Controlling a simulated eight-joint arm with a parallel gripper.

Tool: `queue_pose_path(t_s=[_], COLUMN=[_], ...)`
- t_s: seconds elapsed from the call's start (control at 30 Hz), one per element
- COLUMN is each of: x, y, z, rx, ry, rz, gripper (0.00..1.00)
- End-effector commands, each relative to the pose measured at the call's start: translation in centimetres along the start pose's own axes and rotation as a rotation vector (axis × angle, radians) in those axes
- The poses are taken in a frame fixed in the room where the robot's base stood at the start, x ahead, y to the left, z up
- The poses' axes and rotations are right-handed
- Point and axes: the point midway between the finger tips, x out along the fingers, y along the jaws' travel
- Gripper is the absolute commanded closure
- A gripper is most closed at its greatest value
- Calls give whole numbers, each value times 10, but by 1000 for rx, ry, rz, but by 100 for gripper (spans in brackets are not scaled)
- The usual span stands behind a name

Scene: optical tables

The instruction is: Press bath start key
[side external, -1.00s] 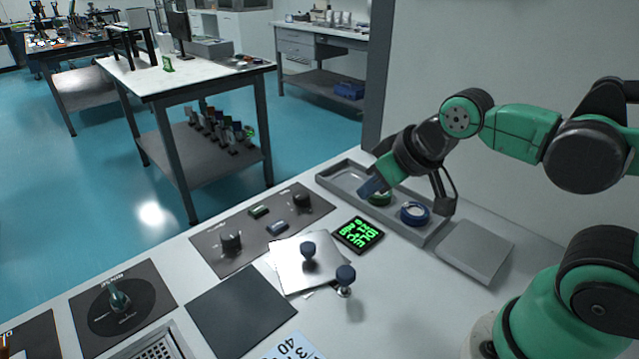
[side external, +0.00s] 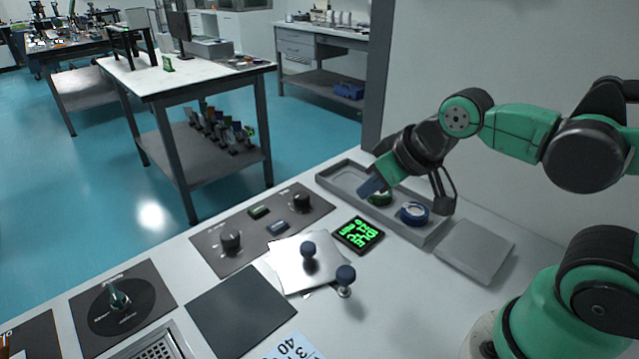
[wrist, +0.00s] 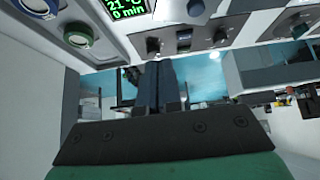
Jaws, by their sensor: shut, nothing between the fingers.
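The control panel (side external: 212,252) on the bench carries a green key (side external: 259,211) and a grey-blue key (side external: 277,228) between two black knobs; I cannot read the key labels. A black display (side external: 358,234) with green characters lies right of the panel. It also shows in the wrist view (wrist: 125,8), reading 21 °C and 0 min. My gripper (side external: 370,188) is shut and empty, its blue-grey fingertips above the grey tray, right of and apart from the panel. In the wrist view the closed fingers (wrist: 160,85) point towards the panel side, touching no key.
The grey tray (side external: 335,178) holds a green ring (side external: 380,198) and a blue ring (side external: 414,213). A grey block (side external: 475,250) lies right of the tray. A dark mat (side external: 240,308) lies front left.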

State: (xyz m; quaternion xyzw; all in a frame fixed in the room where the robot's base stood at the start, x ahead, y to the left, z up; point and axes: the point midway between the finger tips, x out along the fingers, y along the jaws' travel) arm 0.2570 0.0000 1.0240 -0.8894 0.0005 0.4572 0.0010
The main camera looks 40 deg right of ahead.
Motion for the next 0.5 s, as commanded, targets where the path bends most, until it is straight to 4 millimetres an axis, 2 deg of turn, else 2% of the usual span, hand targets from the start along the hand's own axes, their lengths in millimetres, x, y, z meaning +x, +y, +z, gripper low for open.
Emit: queue_pose_path(t_s=[0.17, 0.37, 0.5], x=[2, 18, 38], y=[-2, -10, -17], z=[-17, -62, -95], rx=[46, 190, 305], ry=[13, 48, 74], rz=[-5, -22, -41], gripper=[100, 100, 100])
